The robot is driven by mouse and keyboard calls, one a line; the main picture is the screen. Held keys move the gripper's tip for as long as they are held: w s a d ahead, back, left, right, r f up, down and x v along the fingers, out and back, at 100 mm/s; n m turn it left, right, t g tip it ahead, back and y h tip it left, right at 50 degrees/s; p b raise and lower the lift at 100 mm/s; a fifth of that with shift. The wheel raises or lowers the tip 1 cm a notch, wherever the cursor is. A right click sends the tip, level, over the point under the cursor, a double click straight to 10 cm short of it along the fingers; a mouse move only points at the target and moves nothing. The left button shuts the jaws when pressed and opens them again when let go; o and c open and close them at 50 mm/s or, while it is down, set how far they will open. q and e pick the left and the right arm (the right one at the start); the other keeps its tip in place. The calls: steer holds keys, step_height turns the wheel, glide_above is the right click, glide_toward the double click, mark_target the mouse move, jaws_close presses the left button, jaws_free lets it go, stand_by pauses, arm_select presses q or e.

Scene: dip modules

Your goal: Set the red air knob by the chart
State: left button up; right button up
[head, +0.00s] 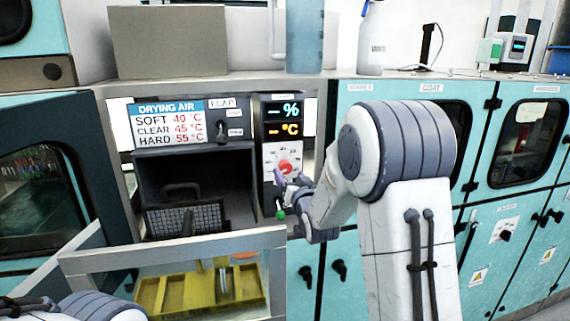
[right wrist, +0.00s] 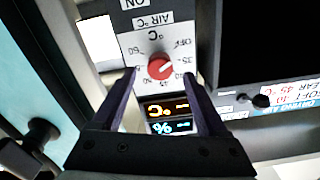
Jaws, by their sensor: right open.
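The red air knob (head: 285,167) sits on a white dial plate on the narrow control panel, and it also shows in the right wrist view (right wrist: 160,67), where the picture is upside down. Its dial is marked OFF, 35 and up to 60; I cannot tell for sure where its pointer stands. The drying air chart (head: 170,122) reads SOFT 40, CLEAR 45, HARD 55 °C. My right gripper (right wrist: 159,80) is open, its fingers at either side of the knob in the wrist picture; contact cannot be told. My left gripper is out of view.
The display (head: 283,120) above the knob shows dashes for % and °C. A green knob (head: 280,214) is below it. A flap switch (head: 221,131) stands beside the chart. Below the chart is an open dark chamber with a mesh basket (head: 186,218); a yellow tray (head: 160,296) lies in front.

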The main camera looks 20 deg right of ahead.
mark_target(287, 169)
steer(key=w, duration=0.1)
steer(key=w+p, duration=0.1)
steer(key=w, duration=0.2)
steer(key=shift+w+d+r+p, duration=0.1)
steer(key=shift+d+r+p, duration=0.05)
steer(key=shift+d+p, duration=0.15)
steer(key=shift+w, duration=0.55)
jaws_close()
